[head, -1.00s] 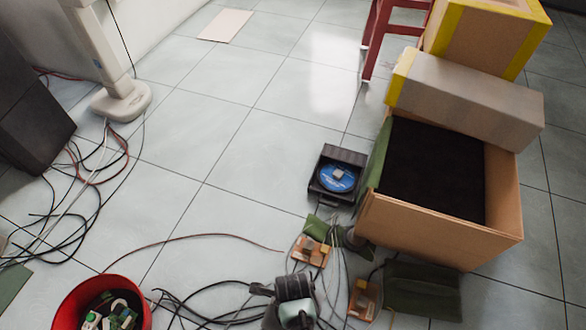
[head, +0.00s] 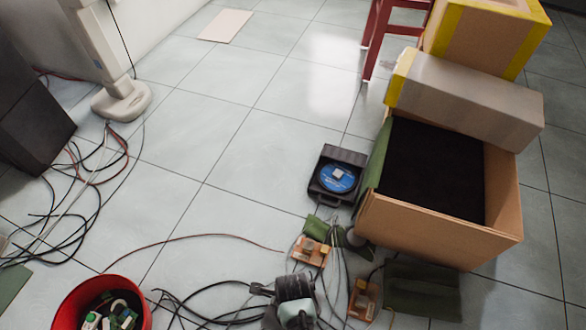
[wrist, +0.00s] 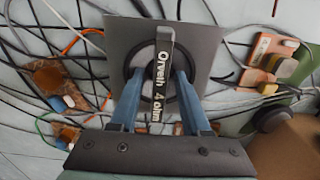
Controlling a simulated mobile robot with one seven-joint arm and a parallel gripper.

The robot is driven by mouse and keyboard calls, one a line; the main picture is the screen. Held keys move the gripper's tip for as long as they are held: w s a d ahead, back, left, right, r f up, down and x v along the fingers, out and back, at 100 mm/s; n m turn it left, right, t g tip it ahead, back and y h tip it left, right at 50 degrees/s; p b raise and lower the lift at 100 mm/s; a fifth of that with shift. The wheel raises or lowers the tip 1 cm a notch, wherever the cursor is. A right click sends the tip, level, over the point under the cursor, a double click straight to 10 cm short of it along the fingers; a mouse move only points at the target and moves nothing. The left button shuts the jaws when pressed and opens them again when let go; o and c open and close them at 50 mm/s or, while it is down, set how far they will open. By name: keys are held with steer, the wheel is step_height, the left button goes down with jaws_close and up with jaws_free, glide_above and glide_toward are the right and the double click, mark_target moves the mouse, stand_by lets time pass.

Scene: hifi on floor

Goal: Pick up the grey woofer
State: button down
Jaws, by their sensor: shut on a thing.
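The grey woofer (wrist: 200,45) is in the wrist view, with a square grey plate and a round black ring at its middle. A black bar with white lettering reading "4 ohm" runs across it. My gripper (wrist: 158,78) is in the wrist view with two blue fingers, one on each side of this middle part. It is shut on the woofer. I cannot tell from the wrist view whether the plate touches the floor. In the head view I cannot make out the woofer or the fingers clearly.
Loose cables surround the woofer. A circuit board (wrist: 270,65) lies to its right, another board (wrist: 55,85) to its left. Mid-floor is mostly clear.

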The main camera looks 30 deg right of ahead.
steer(key=shift+r, duration=0.1)
step_height(320, 180, up, 10)
steer(key=p, duration=0.8)
steer(key=shift+r, duration=0.2)
